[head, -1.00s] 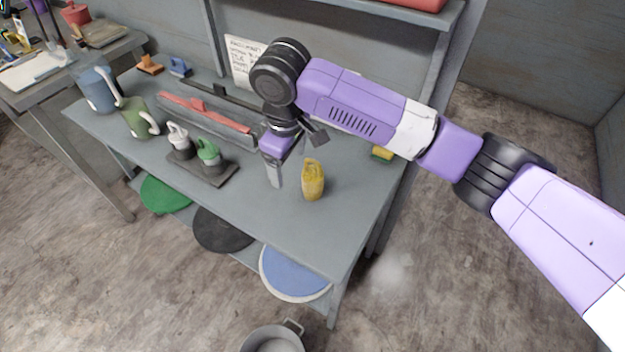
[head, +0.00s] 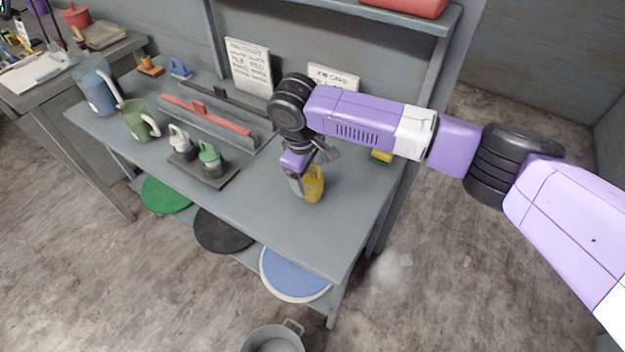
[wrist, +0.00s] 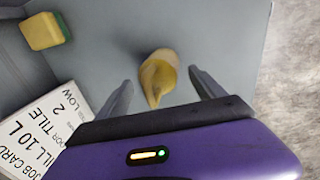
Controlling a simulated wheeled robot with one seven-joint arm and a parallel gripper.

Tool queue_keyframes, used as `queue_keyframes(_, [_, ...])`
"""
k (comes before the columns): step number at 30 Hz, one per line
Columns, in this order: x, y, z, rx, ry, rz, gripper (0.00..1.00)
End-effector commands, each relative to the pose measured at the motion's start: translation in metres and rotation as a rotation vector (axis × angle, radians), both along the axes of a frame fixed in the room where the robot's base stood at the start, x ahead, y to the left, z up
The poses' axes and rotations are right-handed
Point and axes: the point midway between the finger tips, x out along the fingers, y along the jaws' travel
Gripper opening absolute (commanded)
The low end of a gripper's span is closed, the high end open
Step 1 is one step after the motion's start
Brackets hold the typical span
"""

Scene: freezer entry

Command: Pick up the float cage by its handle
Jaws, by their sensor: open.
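The float cage, which I take to be the small yellow piece (head: 315,186) with a looped top, stands upright on the grey bench (head: 262,225) near its front right part. In the head view my gripper (head: 299,188) is at its left side and partly hides it. In the wrist view the yellow piece (wrist: 158,72) lies between the two spread fingers (wrist: 162,76), with a gap on each side. My gripper is open and holds nothing. Its depth relative to the handle is hard to tell.
A white and a green piece stand on a dark tray (head: 222,178) to the left. Behind are a red-topped long bar (head: 205,113) and cards (head: 248,66). A yellow-green sponge (head: 381,156) lies to the right. The bench front is clear.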

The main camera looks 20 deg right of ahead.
Motion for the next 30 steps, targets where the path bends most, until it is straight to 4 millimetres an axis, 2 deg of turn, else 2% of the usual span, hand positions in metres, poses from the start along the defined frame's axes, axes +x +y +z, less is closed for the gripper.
queue_keyframes(5, [0.000, 0.000, 0.000, 0.000, 0.000, 0.000, 0.79])
queue_keyframes(15, [0.000, 0.000, 0.000, 0.000, 0.000, 0.000, 0.14])
queue_keyframes(24, [0.000, 0.000, 0.002, 0.001, -0.001, 0.000, 0.13])
queue_keyframes(30, [0.001, 0.000, 0.016, 0.002, -0.002, 0.001, 0.13])
